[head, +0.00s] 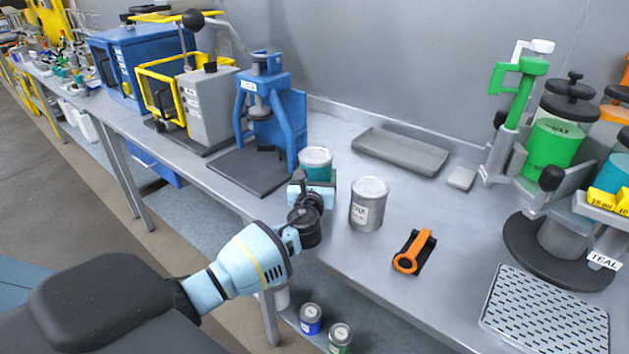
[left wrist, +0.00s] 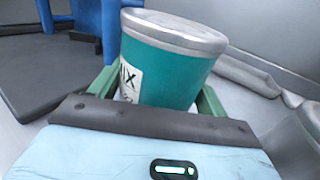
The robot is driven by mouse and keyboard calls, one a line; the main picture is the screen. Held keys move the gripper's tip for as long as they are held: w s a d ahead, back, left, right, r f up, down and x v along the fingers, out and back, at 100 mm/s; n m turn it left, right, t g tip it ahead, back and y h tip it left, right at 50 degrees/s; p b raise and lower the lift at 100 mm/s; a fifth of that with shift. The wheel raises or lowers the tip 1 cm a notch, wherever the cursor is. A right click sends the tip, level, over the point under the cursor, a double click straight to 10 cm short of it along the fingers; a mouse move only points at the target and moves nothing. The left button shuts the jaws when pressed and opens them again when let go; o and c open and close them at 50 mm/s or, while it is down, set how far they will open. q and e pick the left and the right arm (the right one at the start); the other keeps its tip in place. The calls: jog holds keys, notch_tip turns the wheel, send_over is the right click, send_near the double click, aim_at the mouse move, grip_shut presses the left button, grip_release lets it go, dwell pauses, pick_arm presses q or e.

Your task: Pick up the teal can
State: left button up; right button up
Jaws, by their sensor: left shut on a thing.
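The teal can (head: 316,163) has a silver lid and stands upright on the grey bench. It fills the middle of the left wrist view (left wrist: 165,72), with a white label on its left side. My left gripper (head: 313,185) is shut on the teal can, with a green finger on each side of it. The can's lower part is hidden behind the gripper body. I cannot tell whether its base touches the bench. My right gripper is not in view.
A grey can (head: 368,203) stands close right of my left gripper. A blue press (head: 268,105) is just left behind it. An orange-handled tool (head: 412,252), a perforated tray (head: 545,315) and a long grey tray (head: 400,150) lie rightward. Cans stand below the bench.

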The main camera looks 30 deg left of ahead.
pick_arm(q)
jog(key=shift+r, duration=0.8)
jog(key=shift+s+d, duration=0.1)
jog(key=shift+s, duration=0.1)
jog(key=v, duration=0.3)
jog(key=p+v, duration=0.1)
jog(key=v, duration=0.3)
jog(key=r+v, duration=0.1)
jog(key=v, duration=0.2)
jog(key=shift+s+p, duration=0.3)
jog(key=shift+p, duration=0.05)
jog(key=shift+v, duration=2.4)
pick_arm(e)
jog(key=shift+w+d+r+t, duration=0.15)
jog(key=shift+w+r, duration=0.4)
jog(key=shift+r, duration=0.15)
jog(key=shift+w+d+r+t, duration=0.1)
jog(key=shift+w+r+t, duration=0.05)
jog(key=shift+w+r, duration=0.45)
pick_arm(q)
jog(key=shift+s+r, duration=0.1)
jog(key=shift+r, duration=0.05)
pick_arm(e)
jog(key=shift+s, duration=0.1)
